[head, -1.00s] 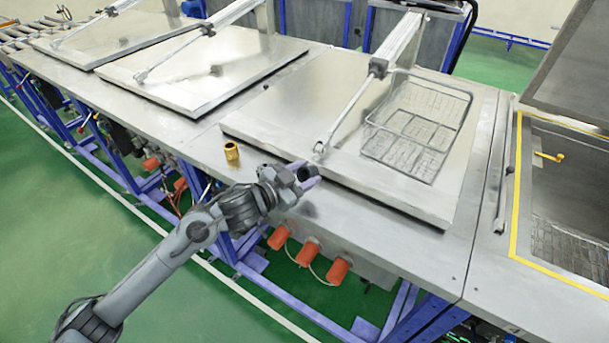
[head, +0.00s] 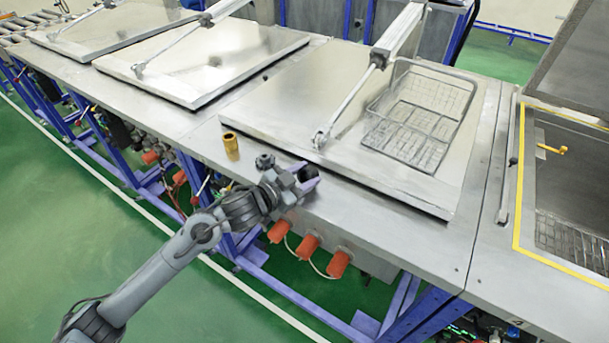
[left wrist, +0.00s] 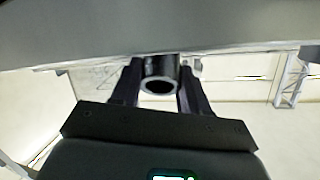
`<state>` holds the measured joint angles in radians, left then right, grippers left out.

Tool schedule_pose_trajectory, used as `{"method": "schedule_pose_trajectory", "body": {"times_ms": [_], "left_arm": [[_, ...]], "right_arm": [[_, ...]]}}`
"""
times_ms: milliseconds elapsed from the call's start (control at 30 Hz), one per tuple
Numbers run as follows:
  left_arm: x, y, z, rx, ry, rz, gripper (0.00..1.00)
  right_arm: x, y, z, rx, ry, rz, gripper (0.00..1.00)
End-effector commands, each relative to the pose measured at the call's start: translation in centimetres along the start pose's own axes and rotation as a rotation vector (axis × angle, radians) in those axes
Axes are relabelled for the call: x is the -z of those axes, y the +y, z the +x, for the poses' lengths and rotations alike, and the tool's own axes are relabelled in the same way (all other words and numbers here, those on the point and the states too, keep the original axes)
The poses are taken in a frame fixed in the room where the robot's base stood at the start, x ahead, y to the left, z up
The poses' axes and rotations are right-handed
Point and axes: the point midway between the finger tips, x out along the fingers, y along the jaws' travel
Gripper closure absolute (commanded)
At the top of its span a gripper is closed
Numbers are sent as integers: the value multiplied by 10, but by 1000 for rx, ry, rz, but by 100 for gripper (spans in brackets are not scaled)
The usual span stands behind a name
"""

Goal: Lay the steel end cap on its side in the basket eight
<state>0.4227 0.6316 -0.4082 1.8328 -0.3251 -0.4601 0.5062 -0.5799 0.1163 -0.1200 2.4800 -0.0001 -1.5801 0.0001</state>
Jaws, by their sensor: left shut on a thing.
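My left gripper (head: 306,179) is shut on a dark, hollow, round piece, which I take to be the steel end cap (head: 307,173). It is held near the front edge of the bench. In the left wrist view the end cap (left wrist: 160,84) sits between the two fingers (left wrist: 156,92), its open ring end facing the camera. A wire basket (head: 437,135) stands on the closed steel lid to the right of and beyond the gripper. It looks empty, and no number on it can be read. My right gripper is not in view.
A brass cylinder (head: 231,147) and a small dark fitting (head: 265,161) stand on the bench left of the gripper. A lid rod (head: 345,107) runs just left of the basket. At the right, an open tank (head: 570,190) holds another wire basket (head: 572,243).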

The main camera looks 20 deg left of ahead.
Motion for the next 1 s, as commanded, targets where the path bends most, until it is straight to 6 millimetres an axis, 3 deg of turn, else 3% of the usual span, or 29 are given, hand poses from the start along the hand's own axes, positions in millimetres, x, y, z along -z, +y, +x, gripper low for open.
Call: {"method": "schedule_pose_trajectory", "body": {"times_ms": [67, 100, 267, 667, 1000], "left_arm": [[1, 0, 0, 1, 3, 0, 98], [1, 0, 0, 1, 3, 0, 49], [1, 0, 0, 1, 2, 0, 26], [0, 0, -5, -1, -1, 0, 26], [0, 0, -55, -1, -3, 2, 26]], "right_arm": [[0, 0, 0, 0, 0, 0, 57], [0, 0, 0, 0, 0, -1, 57], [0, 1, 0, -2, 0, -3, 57], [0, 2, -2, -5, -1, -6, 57], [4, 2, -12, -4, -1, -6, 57]]}}
